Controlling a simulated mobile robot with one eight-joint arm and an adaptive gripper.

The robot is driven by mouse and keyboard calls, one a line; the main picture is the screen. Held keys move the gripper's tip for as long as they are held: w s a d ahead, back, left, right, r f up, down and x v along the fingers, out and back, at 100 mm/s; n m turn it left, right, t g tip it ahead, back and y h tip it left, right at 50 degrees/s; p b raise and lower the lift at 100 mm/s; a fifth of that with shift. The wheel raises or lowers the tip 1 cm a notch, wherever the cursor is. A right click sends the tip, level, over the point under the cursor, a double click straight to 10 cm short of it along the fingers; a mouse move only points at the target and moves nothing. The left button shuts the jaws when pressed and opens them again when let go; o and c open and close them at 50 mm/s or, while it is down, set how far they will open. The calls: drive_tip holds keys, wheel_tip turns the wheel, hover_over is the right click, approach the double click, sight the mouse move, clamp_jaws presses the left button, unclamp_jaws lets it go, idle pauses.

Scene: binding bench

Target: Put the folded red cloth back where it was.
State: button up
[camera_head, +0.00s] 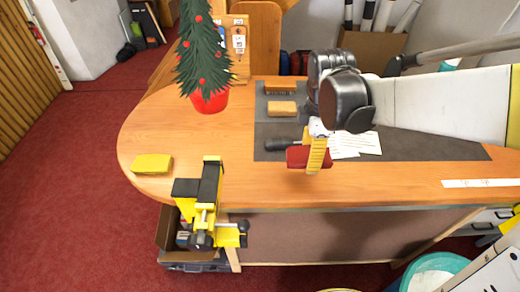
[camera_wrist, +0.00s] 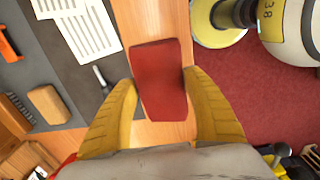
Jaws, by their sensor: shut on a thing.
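The folded red cloth (camera_wrist: 160,80) is between the two yellow fingers of my gripper (camera_wrist: 163,88) in the wrist view. In the head view, the red cloth (camera_head: 298,157) hangs at my gripper (camera_head: 317,158) over the front part of the wooden bench (camera_head: 390,183). My gripper is shut on the cloth. The cloth appears to be above the bench top, near the front edge of the dark grey mat (camera_head: 430,147). One finger hides part of it in the head view.
A folded yellow cloth (camera_head: 152,163) lies at the bench's left end. A black and yellow vise-like tool (camera_head: 205,195) stands at the front edge. A small tree in a red pot (camera_head: 210,101) stands behind. Brown blocks (camera_head: 283,108) and white sheets (camera_head: 362,143) lie on the mat.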

drive_tip(key=b, duration=0.2)
hover_over(275, 177)
wheel_tip(275, 177, down, 6)
drive_tip(key=shift+r, duration=0.2)
drive_tip(key=shift+f+b, duration=1.05)
drive_tip(key=shift+f, duration=0.85)
drive_tip(key=shift+f, duration=0.2)
drive_tip(key=o, duration=1.1)
drive_tip(key=shift+r, duration=0.15)
